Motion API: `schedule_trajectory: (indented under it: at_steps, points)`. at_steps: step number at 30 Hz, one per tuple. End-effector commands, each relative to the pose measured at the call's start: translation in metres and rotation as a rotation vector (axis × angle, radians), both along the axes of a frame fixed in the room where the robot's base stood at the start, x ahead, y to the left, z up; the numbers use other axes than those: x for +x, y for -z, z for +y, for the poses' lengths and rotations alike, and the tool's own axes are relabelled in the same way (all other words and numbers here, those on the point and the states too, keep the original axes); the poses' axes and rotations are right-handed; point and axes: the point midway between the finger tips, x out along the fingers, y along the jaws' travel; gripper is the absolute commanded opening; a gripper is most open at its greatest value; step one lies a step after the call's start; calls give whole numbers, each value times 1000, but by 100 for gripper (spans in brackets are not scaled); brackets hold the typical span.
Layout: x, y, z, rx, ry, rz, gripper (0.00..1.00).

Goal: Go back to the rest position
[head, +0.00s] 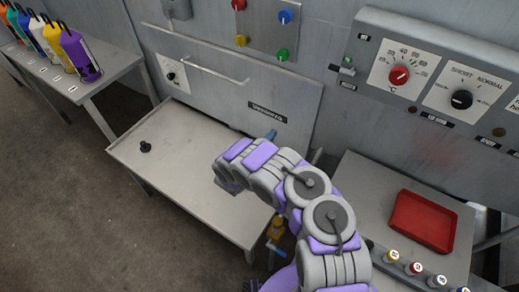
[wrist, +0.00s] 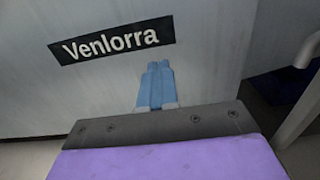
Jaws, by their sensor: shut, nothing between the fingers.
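My gripper (wrist: 155,84) shows in the wrist view as two blue fingers pressed together, with nothing between them. It faces a grey panel (wrist: 215,50) that bears a dark "Venlorra" label (wrist: 112,41). In the head view my purple and grey arm reaches out over the low metal table (head: 180,170). A blue finger of my gripper (head: 271,134) shows just beyond the arm, near the panel; the rest is mostly hidden by the arm.
A black knob-like piece (head: 146,147) stands on the low table. A red tray (head: 423,221) and several small coloured-top cylinders (head: 415,268) are on the right table. Several coloured bottles (head: 80,55) stand on a left table. A control box (head: 430,80) juts out at upper right.

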Motion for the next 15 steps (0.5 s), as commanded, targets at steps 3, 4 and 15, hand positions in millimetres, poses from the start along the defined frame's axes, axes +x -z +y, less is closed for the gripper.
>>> schedule_trajectory:
  at_steps: [3, 4, 15]
  points:
    - [-20, -3, 20, -2, -6, 0, 0]
    - [-25, -3, 24, -2, -5, 0, 0]
    - [-58, 1, 43, 4, -2, 3, 0]
